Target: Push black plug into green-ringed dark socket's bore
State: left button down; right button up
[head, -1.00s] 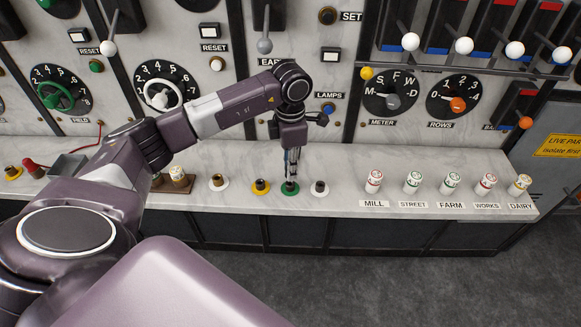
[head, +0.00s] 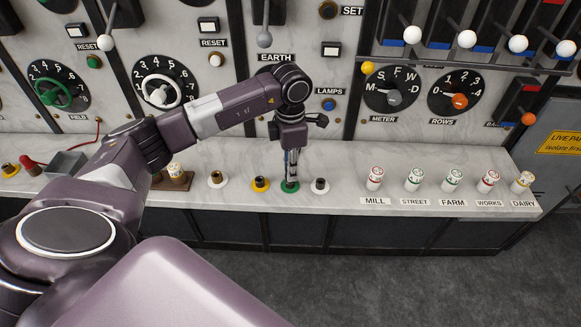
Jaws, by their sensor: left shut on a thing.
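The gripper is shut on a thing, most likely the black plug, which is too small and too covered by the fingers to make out. I cannot tell how deep the plug sits in the bore. My right gripper is out of view.
Several labelled white fuses, such as the MILL one (head: 375,178), stand to the right. The panel with dials and levers rises behind. The ledge between the white-ringed socket and MILL is clear.

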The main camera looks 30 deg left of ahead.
pick_arm(q)
jog(key=shift+f+b, duration=0.6)
jog(key=shift+f, duration=0.2)
jog(key=c, duration=1.7)
grip_release()
notch_tip(320, 180, up, 12)
jog(key=shift+r, duration=0.1)
